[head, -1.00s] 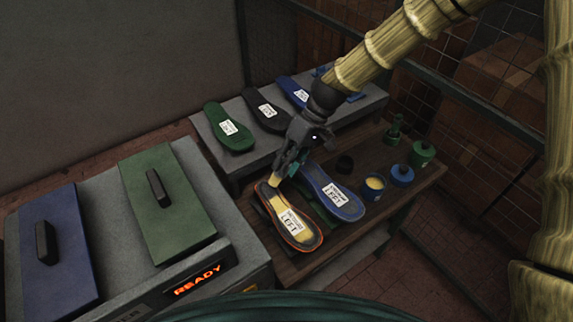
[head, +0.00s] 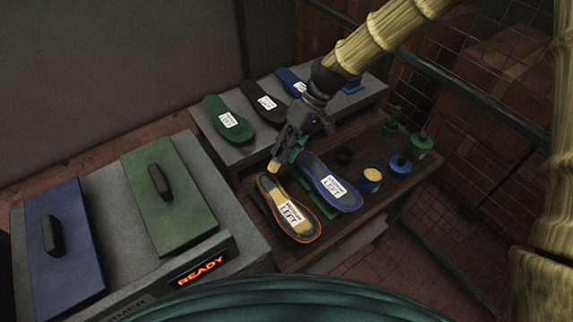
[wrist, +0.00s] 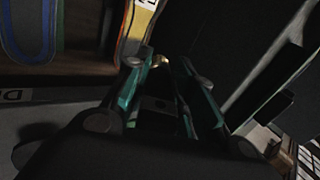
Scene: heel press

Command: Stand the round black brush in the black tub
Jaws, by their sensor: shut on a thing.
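My gripper (head: 290,150) is shut on a brush with a pale bristle tip (head: 273,165), which points down just above the far end of an orange-edged insole (head: 303,232) labelled LEFT. The fingers hide most of the brush, so its handle colour cannot be told. In the wrist view the fingers of my gripper (wrist: 160,75) close around it, and a small pale bit of the brush (wrist: 161,60) shows between the fingertips. The black tub (head: 343,157) stands on the wooden table, right of my gripper and behind the blue insole.
A blue insole (head: 325,178) lies beside the orange-edged one. A blue pot with tan contents (head: 372,180), a blue container (head: 399,168) and green containers (head: 421,143) stand right of the tub.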

